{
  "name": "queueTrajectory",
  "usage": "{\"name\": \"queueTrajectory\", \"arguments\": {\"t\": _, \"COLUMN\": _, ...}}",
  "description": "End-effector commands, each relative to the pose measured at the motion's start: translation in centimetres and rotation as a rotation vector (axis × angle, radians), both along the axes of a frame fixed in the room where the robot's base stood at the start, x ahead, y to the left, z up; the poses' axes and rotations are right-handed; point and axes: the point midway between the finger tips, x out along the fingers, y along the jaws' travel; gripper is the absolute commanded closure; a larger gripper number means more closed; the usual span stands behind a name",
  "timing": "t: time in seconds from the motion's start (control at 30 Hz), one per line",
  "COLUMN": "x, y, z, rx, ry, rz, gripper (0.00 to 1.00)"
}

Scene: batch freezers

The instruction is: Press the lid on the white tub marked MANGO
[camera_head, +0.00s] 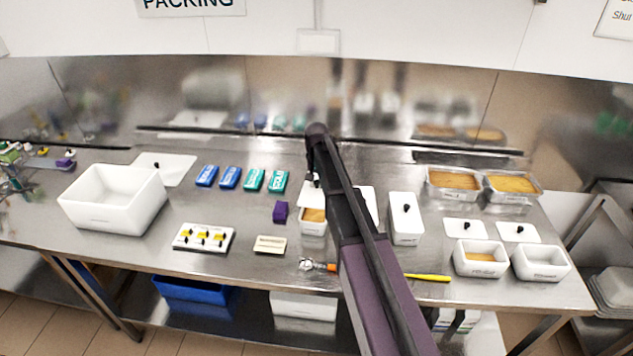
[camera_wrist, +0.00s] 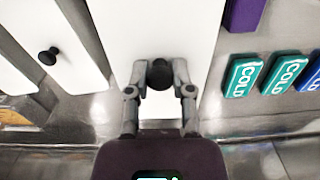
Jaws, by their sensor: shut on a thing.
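My gripper (camera_wrist: 160,78) is shut on the black knob of a white lid (camera_wrist: 122,22) in the wrist view. In the head view my gripper (camera_head: 313,178) is partly hidden by my arm, and a piece of white lid shows below it. A narrow white tub (camera_head: 312,228) with orange-yellow contents is just in front, open at its near part. The lid appears over or behind its far part; I cannot tell whether they touch. The MANGO marking cannot be read.
A lidded white tub (camera_head: 405,225) stands to the right. A purple block (camera_head: 280,212) and teal cold packs (camera_head: 278,181) are to the left. A small metal tool with an orange part (camera_head: 318,265) and a yellow pen-like item (camera_head: 428,278) lie in front. Small white tubs (camera_head: 541,270) stand far right.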

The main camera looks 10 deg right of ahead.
Motion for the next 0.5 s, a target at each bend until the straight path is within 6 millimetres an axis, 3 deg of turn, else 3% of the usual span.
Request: {"name": "queueTrajectory", "arguments": {"t": 0.5, "x": 0.0, "y": 0.1, "z": -1.4, "rx": 0.0, "ry": 0.0, "rz": 0.003, "gripper": 1.0}}
